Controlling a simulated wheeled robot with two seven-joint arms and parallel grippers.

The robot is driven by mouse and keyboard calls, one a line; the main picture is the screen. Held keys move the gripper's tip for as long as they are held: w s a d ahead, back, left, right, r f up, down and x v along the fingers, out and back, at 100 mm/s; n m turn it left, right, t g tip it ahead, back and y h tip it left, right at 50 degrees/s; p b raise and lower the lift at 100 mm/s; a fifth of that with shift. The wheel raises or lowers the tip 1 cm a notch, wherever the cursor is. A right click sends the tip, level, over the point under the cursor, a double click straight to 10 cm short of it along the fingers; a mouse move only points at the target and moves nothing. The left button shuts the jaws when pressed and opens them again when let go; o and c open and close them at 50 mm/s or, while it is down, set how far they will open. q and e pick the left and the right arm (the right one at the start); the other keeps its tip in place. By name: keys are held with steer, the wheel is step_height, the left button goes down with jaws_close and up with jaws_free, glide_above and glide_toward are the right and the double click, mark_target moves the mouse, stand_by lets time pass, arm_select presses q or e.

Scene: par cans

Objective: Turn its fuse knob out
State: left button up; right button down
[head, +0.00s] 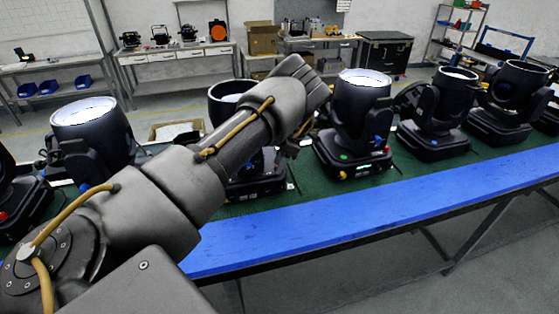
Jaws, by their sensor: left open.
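Several black moving-head lamps stand in a row on the green bench top. The middle lamp (352,125) is upright, with a pale lens on top. Its base (350,155) carries small coloured parts, including a green dot (344,157), a yellow part (342,175) and a lit green strip (365,167). I cannot tell which part is the fuse knob. My left arm crosses the picture from the lower left. My left gripper (291,149) is open, pointing down beside the left side of the middle lamp, partly hidden by its own wrist. My right gripper is not in view.
Another lamp (268,186) stands behind my left arm, partly covered. Further lamps stand at the left (95,140) and right (440,115). The blue bench edge (380,213) runs along the front and is clear. Work tables and boxes stand far back.

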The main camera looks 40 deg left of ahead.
arm_select(q)
jaws_close()
steer(key=shift+m, duration=0.4)
steer(key=m+t+y, duration=0.1)
steer(key=m, duration=0.2)
steer(key=shift+s+d+r, duration=0.1)
steer(key=shift+d, duration=0.05)
steer(key=m+t, duration=0.1)
steer(key=m, duration=0.1)
steer(key=m+t, duration=0.1)
steer(key=m, duration=0.2)
steer(key=shift+s+y, duration=0.1)
steer(key=shift+y, duration=0.3)
steer(key=shift+m, duration=0.3)
jaws_free()
